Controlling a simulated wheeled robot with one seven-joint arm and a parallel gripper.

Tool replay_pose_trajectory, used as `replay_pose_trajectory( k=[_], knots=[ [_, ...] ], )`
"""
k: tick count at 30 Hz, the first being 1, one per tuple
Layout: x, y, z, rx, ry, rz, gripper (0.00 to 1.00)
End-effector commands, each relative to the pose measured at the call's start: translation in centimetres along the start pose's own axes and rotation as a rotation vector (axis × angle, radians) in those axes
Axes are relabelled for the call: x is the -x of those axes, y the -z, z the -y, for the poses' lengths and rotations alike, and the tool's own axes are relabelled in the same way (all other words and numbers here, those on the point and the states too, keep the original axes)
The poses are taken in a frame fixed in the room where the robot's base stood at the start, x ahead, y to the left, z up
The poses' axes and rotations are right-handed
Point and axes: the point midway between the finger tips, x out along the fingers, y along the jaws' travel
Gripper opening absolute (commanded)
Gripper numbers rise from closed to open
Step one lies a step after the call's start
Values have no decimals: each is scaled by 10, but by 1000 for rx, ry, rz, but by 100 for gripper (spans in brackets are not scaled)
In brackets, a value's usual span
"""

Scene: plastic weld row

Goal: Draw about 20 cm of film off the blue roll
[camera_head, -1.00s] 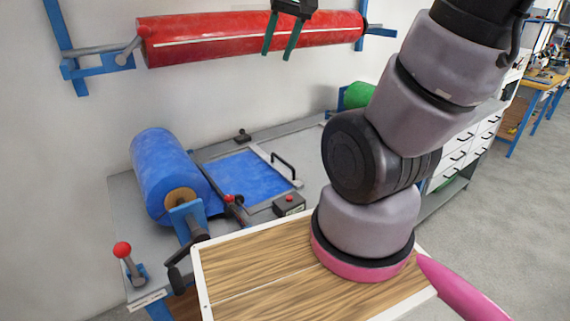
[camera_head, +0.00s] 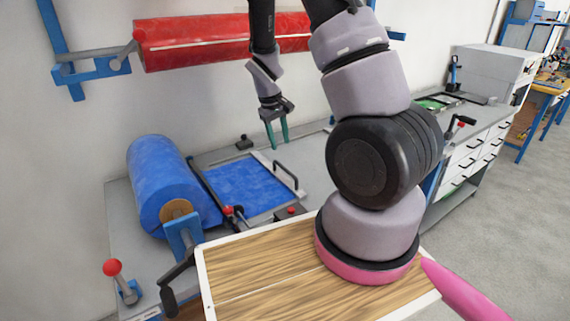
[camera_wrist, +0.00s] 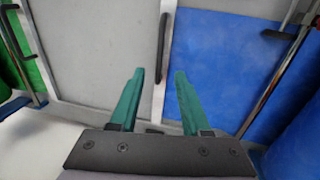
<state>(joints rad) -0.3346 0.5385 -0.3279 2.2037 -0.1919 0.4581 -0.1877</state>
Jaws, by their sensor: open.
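The blue roll (camera_head: 165,180) lies on its holder at the left of the bench in the head view, with a crank at its near end. A flat blue sheet (camera_head: 246,186) lies in a framed bed to the right of the roll; it also shows in the wrist view (camera_wrist: 218,60). My gripper (camera_head: 278,146) hangs above the bench, above the far right part of the sheet's frame. Its green fingers are apart with nothing between them. In the wrist view, my gripper (camera_wrist: 158,78) points down at a black handle (camera_wrist: 162,48) beside the blue sheet.
A red roll (camera_head: 210,40) hangs on wall brackets at the back. A red-knobbed lever (camera_head: 113,268) stands at the bench's front left. A small control box with a red button (camera_head: 291,211) sits near the sheet. Something green (camera_wrist: 22,60) is at the wrist view's left edge.

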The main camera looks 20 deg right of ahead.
Motion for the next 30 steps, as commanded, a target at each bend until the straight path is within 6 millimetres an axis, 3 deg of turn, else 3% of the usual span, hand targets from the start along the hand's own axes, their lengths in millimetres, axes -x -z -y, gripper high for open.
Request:
replay_pose_trajectory(
  k=[18, 30],
  knots=[
    [-96, -1, 0, -1, 0, 3, 47],
    [-106, 0, 0, -2, 1, 0, 47]
  ],
)
